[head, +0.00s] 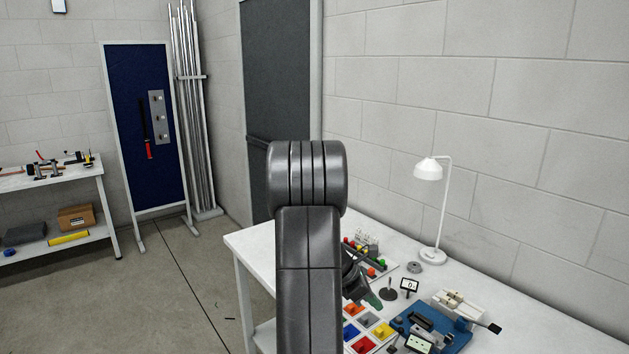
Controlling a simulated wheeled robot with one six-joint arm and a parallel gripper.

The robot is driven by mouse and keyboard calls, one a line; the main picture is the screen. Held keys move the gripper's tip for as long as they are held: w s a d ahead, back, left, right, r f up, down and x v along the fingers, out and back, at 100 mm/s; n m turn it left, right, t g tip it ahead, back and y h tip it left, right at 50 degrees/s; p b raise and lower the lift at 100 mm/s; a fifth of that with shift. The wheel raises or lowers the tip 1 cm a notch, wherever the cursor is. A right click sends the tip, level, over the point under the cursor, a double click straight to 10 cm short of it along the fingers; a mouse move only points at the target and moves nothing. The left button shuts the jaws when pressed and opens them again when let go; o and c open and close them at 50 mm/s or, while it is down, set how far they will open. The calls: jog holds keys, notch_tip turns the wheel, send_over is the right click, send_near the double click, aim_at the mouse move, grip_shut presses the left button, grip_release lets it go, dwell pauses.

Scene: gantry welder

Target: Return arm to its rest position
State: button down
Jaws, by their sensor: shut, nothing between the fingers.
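My dark grey arm rises through the middle of the head view and hides part of the white workbench (262,244) behind it. My gripper (360,286) shows only in part, as a dark shape just right of the arm link, above the bench. It is shut and holds nothing. Its fingertips are hard to make out, near a small green patch.
The bench holds a white lamp (430,172), a blue device (437,330), a small display (409,286), a board with coloured knobs (372,262) and coloured bins (366,343). A second table (60,180) and a blue panel (130,110) stand left. Floor between is mostly clear.

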notch_tip(320, 180, up, 6)
jog(key=w+a+r, duration=0.1)
jog(key=w, duration=0.1)
send_near(399, 330)
jog(key=f, duration=0.2)
jog(key=d+b, duration=0.1)
jog(key=d+f+b, duration=0.1)
jog(key=shift+d+f, duration=0.3)
jog(key=shift+d, duration=0.1)
jog(key=shift+s+a+f+b, duration=0.1)
jog(key=shift+s+f+b, duration=0.2)
jog(key=shift+b, duration=0.35)
jog(key=a+f+b, duration=0.1)
jog(key=s+a+f+b, duration=0.1)
jog(key=b, duration=0.1)
jog(key=shift+s+a, duration=0.1)
jog(key=shift+s, duration=0.15)
jog(key=shift+s+a+f+t+h+b, duration=0.2)
jog(key=shift+t+h+b, duration=0.25)
jog(key=shift+b, duration=0.65)
jog(key=h+b, duration=0.1)
jog(key=b, duration=0.3)
jog(key=s+a+f+m+t+h+b, duration=0.1)
jog(key=b, duration=0.3)
jog(key=shift+a+f+h, duration=0.1)
jog(key=shift+a+h, duration=0.15)
jog(key=shift+h, duration=0.1)
